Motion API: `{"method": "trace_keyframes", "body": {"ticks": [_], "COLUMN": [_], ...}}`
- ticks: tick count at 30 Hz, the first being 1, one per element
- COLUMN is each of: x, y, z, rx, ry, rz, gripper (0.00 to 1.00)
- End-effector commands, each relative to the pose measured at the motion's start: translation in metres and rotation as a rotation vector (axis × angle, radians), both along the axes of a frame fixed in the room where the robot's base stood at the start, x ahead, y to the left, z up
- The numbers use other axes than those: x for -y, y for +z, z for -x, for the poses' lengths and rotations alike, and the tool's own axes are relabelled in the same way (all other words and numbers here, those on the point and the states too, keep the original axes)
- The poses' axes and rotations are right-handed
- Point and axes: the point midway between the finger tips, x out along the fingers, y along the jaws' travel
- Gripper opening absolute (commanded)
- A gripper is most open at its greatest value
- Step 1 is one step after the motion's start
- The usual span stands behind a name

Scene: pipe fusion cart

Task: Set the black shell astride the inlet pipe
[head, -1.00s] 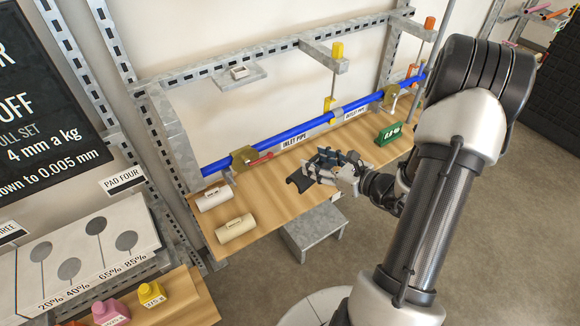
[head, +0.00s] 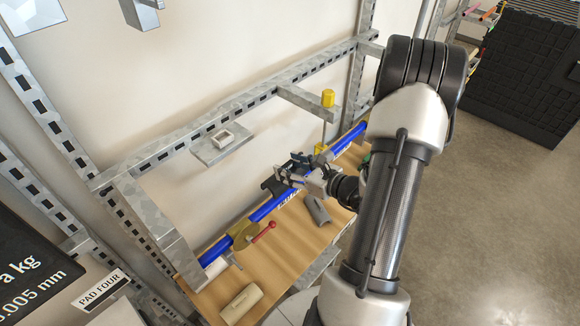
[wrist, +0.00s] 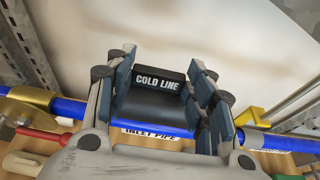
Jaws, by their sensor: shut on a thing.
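The black shell (wrist: 150,103), marked COLD LINE, is held between the two fingers of my gripper (wrist: 165,95). In the head view the black shell (head: 273,187) is at the blue inlet pipe (head: 262,211), with my gripper (head: 288,176) at its right. In the wrist view the inlet pipe (wrist: 68,108) runs across behind the fingers, and a blue strip of it shows along the shell's lower edge. The shell appears over the pipe. I cannot tell whether it touches or is fully seated. The INLET PIPE label (wrist: 150,133) is just below.
A brass valve (head: 242,235) with a red handle (head: 265,231) sits on the pipe at the left. A grey shell (head: 316,210) and a cream shell (head: 241,302) lie on the wooden bench (head: 283,258). A metal shelf (head: 222,147) juts from the frame above the pipe.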

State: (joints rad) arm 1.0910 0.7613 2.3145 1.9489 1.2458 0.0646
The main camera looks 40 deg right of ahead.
Motion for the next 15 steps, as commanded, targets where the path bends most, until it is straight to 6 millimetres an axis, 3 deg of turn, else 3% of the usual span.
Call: {"method": "trace_keyframes", "body": {"ticks": [15], "x": [0.0], "y": [-0.035], "z": [0.0], "rx": [0.001], "ry": [0.0], "rz": [0.0], "gripper": [0.29]}}
